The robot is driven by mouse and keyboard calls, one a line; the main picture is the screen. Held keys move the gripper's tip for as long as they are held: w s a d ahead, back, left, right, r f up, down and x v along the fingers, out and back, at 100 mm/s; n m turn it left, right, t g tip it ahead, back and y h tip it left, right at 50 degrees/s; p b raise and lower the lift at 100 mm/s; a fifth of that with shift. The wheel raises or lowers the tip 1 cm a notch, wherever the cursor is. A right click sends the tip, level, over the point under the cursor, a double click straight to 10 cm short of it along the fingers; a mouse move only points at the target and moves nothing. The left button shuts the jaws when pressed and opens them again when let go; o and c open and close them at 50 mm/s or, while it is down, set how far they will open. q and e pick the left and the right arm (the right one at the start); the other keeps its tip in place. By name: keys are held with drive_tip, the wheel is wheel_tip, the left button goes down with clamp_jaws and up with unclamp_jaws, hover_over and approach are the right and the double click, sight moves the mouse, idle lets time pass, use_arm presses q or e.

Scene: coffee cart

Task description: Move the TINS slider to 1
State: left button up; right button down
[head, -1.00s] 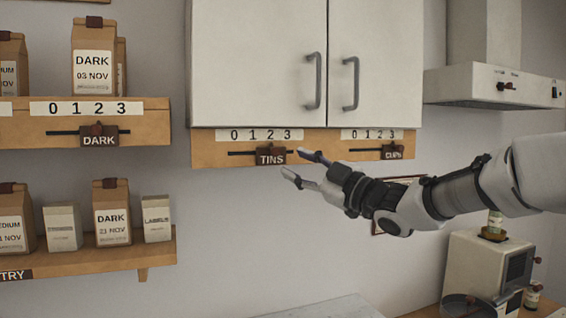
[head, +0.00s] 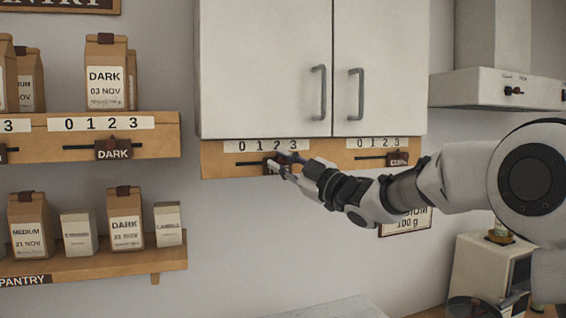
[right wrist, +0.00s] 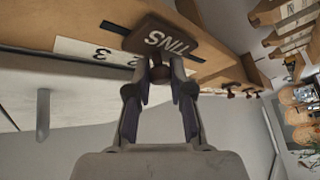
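The TINS slider (head: 271,168) is a dark brown tag with a knob on a slot in the wooden strip under the white cabinet. In the head view it sits about under the 2 of its 0 to 3 scale (head: 266,146), partly hidden by my right gripper (head: 281,163). In the right wrist view the TINS tag (right wrist: 170,41) appears upside down, and the fingers of my right gripper (right wrist: 160,72) have closed in on both sides of its knob. My left gripper is not in view.
The CUPS slider (head: 397,159) is on the same strip to the right. The DARK slider (head: 113,150) is on a shelf at left, with coffee bags (head: 107,75) above it. A range hood (head: 500,89) and a coffee machine (head: 480,270) stand at right.

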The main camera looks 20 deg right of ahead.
drive_tip(key=shift+a+b, duration=0.3)
drive_tip(key=shift+a, duration=0.15)
drive_tip(key=shift+s+a+b, duration=0.1)
drive_tip(key=shift+a+b, duration=0.4)
drive_tip(key=shift+a, duration=0.75)
drive_tip(key=shift+a+r, duration=0.15)
drive_tip(key=shift+a, duration=0.3)
drive_tip(key=c, duration=1.3)
unclamp_jaws()
drive_tip(key=shift+d, duration=0.15)
drive_tip(key=shift+o, duration=1.3)
drive_tip(key=shift+w+f, duration=0.2)
drive_tip(key=shift+w, duration=0.05)
drive_tip(key=v, duration=1.2)
drive_tip(key=shift+w, duration=0.1)
